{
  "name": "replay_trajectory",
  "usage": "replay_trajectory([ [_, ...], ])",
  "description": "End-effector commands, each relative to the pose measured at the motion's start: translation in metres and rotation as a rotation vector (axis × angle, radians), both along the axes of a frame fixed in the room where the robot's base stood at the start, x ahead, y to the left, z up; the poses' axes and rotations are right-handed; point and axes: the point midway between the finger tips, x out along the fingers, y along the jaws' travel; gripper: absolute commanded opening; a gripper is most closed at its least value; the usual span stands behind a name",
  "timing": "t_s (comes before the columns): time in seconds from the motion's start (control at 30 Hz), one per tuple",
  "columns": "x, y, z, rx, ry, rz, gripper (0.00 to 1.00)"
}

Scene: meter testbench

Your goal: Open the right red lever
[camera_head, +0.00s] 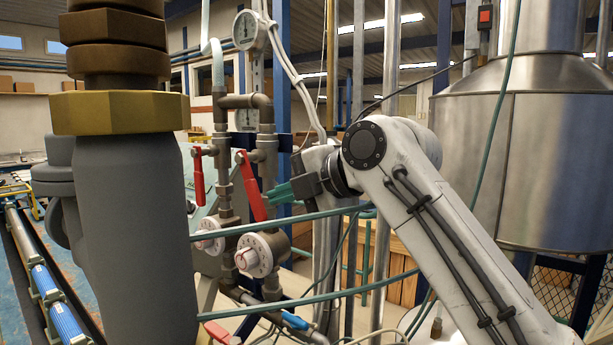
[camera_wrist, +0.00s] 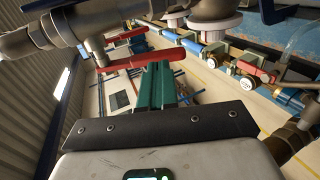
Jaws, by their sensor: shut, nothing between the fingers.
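The right red lever (camera_head: 252,187) hangs down at a slant from the right grey pipe in the head view. In the wrist view a long red lever (camera_wrist: 128,61), which looks like the same one, crosses just beyond my fingertips. The left red lever (camera_head: 198,177) hangs nearly upright on the left pipe; what seems to be it shows farther off in the wrist view (camera_wrist: 190,46). My gripper (camera_head: 270,195) has teal fingers, shut and empty, pointing left at the right lever's lower part. Its fingers also show in the wrist view (camera_wrist: 158,72). I cannot tell whether they touch the lever.
Two round white dials (camera_head: 256,254) sit on the pipes below the levers. Gauges (camera_head: 245,30) stand above. A large grey pipe (camera_head: 130,210) fills the left foreground. Teal cables (camera_head: 300,220) cross in front of the pipes. A steel tank (camera_head: 545,150) stands at right.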

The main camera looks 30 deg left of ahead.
Motion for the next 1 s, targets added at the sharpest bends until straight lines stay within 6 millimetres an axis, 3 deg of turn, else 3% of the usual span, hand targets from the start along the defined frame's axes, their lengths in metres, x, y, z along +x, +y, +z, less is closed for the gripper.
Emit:
replay_trajectory([
  [0.2,0.001,0.018,-0.007,0.0,0.0,0.0,0.0],
  [0.67,0.002,0.021,-0.011,0.008,0.0,0.0,0.0],
  [1.0,0.002,0.037,-0.034,0.23,-0.015,0.003,0.0],
])
